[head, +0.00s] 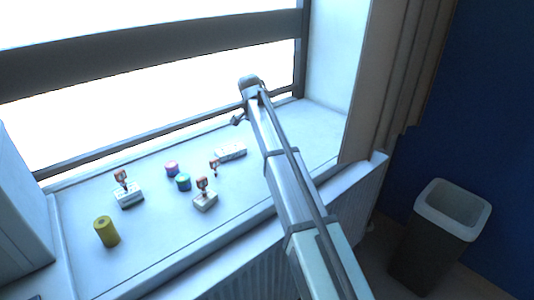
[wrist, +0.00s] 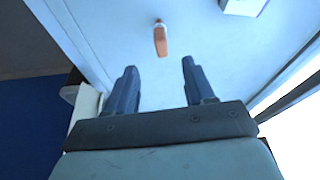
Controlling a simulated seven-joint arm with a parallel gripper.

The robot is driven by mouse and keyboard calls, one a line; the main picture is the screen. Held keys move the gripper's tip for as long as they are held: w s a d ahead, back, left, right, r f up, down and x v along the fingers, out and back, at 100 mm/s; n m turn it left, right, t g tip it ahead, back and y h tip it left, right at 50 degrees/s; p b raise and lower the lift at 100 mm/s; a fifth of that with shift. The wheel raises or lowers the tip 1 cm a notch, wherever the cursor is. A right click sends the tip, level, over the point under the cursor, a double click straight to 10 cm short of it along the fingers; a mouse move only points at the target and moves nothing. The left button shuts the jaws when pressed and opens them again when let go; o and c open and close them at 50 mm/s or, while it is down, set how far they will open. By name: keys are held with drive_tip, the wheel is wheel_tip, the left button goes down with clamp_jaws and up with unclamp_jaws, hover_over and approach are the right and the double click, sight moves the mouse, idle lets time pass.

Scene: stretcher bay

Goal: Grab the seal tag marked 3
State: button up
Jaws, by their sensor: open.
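Three small red-and-white seal tags are on the window sill in the head view. One tag (head: 121,177) stands on a white block at the left, and another (head: 202,184) stands on a white block nearer the front. A third tag (head: 214,168) is near a long white block, with no block visible under it. I cannot read a number on any of them. My gripper (head: 238,119) is above the sill, near the window. In the wrist view my gripper (wrist: 159,68) is open and empty, with an orange-and-white tag (wrist: 160,40) beyond the gap between its fingers.
A long white block (head: 231,151), a pink-and-blue cylinder (head: 172,169), a teal cylinder (head: 183,182) and a yellow cylinder (head: 107,232) stand on the sill (head: 240,190). The window frame bounds its back. The sill's right part is clear. A bin (head: 430,240) stands on the floor at right.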

drive_tip(key=shift+a+x, duration=0.2)
drive_tip(key=shift+x, duration=4.85)
drive_tip(key=shift+c, duration=0.3)
clamp_jaws()
